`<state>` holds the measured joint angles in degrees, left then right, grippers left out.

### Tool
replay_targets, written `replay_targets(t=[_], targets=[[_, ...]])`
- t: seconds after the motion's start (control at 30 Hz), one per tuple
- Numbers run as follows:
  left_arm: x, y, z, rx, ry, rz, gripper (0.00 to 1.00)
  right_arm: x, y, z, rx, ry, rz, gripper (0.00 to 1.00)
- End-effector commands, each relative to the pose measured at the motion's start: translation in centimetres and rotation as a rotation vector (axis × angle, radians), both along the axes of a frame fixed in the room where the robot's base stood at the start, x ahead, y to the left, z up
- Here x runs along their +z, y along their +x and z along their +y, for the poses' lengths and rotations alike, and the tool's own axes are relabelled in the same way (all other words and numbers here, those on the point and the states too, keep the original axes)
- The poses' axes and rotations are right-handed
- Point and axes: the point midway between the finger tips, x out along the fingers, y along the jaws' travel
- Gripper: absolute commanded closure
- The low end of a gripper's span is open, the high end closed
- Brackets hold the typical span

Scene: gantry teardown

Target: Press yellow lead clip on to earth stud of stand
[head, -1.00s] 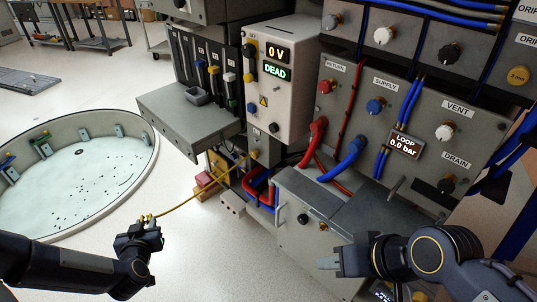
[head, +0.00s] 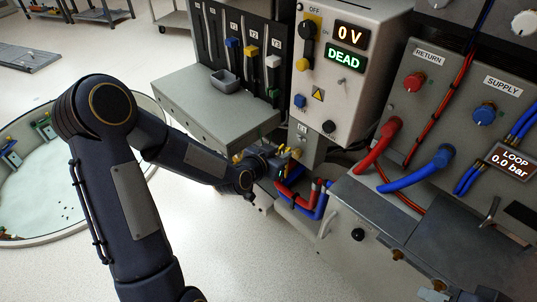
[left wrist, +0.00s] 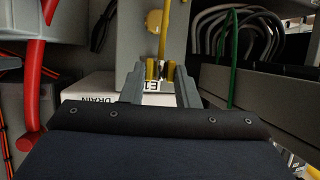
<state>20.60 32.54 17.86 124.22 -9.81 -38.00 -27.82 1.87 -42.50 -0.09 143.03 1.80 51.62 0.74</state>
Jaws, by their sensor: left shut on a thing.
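My left gripper (head: 286,160) is low at the grey stand (head: 306,150) under the box reading 0 V and DEAD. In the left wrist view its fingers (left wrist: 159,88) are shut on the yellow lead clip (left wrist: 153,70). The yellow lead (left wrist: 166,30) runs upward from the clip. A tag reading E1 (left wrist: 153,86) shows between the fingers. A round yellow fitting (left wrist: 154,22) is on the grey face just above the clip. My right gripper is not in view.
Red (head: 290,195) and blue (head: 318,207) pipes run close right of my left gripper. A grey shelf (head: 200,110) with a small tray is above my forearm. In the wrist view, a white DRAIN-labelled box (left wrist: 92,92) is left and coiled cables (left wrist: 255,25) are right.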

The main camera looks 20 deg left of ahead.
Motion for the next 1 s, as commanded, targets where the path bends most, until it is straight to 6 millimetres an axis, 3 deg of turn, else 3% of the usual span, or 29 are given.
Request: replay_targets(t=[0.03, 0.2, 0.77, 1.0], targets=[[-0.9, 0.1, 0.5, -0.043, 0.004, -0.004, 0.99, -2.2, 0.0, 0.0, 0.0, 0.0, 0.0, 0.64], [-0.8, -0.3, 1.1, -0.144, -0.001, 0.002, 0.99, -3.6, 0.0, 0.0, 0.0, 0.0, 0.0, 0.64], [-0.6, -0.7, 1.4, -0.181, 0.001, 0.005, 0.99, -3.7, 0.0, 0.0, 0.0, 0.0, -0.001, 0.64], [-0.9, 0.9, 0.6, -0.183, 0.003, 0.003, 0.99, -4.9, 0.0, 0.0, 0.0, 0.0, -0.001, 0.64]])
